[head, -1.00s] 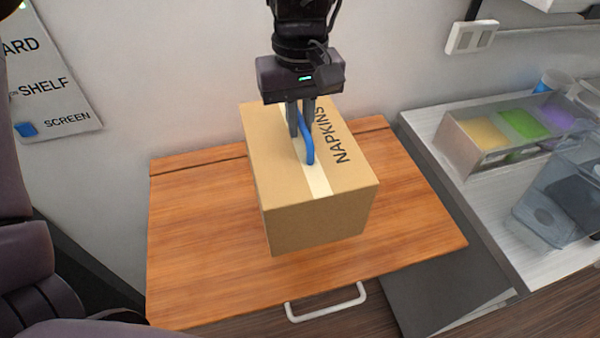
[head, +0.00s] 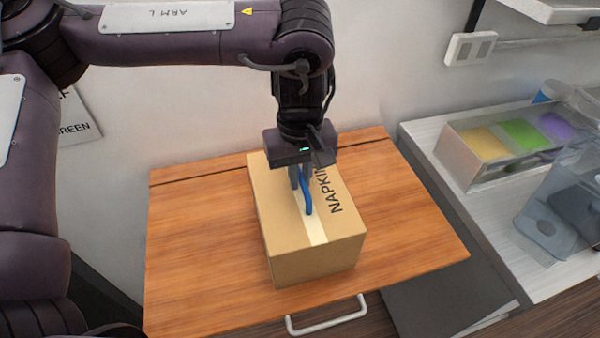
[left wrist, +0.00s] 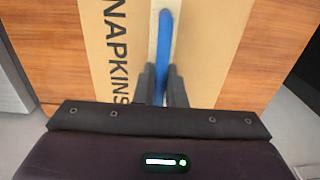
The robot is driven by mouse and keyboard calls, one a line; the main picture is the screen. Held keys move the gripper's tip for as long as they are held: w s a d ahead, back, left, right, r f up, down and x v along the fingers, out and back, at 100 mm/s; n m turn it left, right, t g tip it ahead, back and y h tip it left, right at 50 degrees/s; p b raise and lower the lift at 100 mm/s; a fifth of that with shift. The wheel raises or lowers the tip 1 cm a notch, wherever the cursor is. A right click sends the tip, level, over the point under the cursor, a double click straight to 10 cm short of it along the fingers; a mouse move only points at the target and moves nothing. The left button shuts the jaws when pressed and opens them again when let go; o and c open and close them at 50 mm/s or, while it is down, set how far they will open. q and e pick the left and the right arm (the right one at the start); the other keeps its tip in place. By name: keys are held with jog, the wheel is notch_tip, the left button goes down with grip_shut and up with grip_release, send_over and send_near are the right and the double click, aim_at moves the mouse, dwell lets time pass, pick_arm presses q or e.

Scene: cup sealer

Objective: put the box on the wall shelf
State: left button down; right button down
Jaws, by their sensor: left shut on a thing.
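A brown cardboard box (head: 308,268) marked NAPKINS stands upright at the middle of the wooden cabinet top (head: 200,260) in the head view. It has a pale tape strip and a blue handle (head: 307,195) on its top. My left gripper (head: 298,184) points straight down over the box, shut on the blue handle. The left wrist view shows the fingers (left wrist: 162,85) on either side of the handle (left wrist: 164,40), with the box top (left wrist: 210,50) below. The box's underside is hidden, but it looks at or very near the wood. My right gripper is out of view.
A white ledge (head: 560,10), perhaps a shelf, shows at the upper right. The counter (head: 440,140) at right holds a bin of coloured items (head: 465,165) and a clear container (head: 545,235). A white drawer handle (head: 327,316) is at the front. Wood is clear on both sides.

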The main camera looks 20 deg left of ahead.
pick_arm(q)
jog(key=c, duration=1.9)
grip_release()
jog(key=shift+f, duration=0.15)
jog(key=o, duration=0.4)
notch_tip(320, 180, up, 12)
jog(key=shift+r+p, duration=0.2)
jog(key=shift+p, duration=0.1)
